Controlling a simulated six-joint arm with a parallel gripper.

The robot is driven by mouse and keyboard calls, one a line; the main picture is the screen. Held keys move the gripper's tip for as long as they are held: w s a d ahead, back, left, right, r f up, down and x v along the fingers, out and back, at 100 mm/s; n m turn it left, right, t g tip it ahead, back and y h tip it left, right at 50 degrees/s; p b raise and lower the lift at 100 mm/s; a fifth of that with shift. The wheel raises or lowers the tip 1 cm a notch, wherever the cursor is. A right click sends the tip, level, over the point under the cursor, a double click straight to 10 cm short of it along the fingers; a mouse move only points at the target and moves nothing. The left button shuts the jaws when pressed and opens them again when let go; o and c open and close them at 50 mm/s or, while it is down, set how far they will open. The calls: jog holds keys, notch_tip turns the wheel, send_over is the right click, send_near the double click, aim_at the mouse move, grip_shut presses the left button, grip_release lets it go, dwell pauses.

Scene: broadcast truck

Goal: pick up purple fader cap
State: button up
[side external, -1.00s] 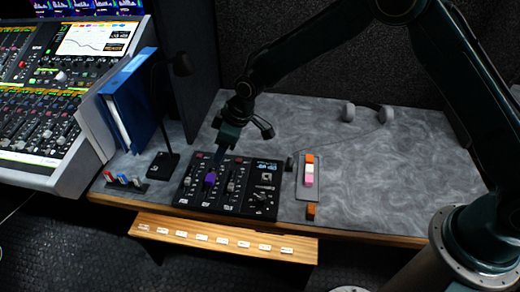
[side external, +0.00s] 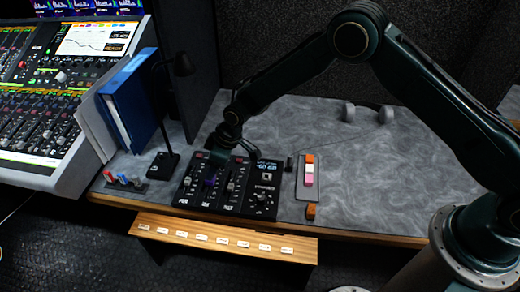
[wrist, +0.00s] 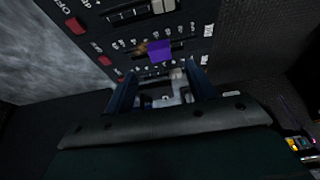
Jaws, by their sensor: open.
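The purple fader cap (side external: 210,182) sits on the left part of the black fader panel (side external: 188,202), partly covered by my gripper in the side view. My gripper (side external: 216,164) is just above and behind it, pointing down at the panel. In the wrist view the purple cap (wrist: 159,50) shows just beyond my open fingers (wrist: 160,82), roughly centred between them. Nothing is held. I cannot tell whether a finger touches the cap.
A grey plate with orange and pink caps (side external: 309,176) lies right of the panel. A small rack of caps (side external: 123,181), a lamp base (side external: 162,165) and blue binder (side external: 128,97) stand to the left. Headphones (side external: 348,111) lie behind. The grey desktop (side external: 375,175) at right is clear.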

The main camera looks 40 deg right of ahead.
jog(key=shift+f, duration=0.1)
jog(key=shift+x, duration=2.5)
jog(key=shift+s, duration=0.15)
jog(key=c, duration=1)
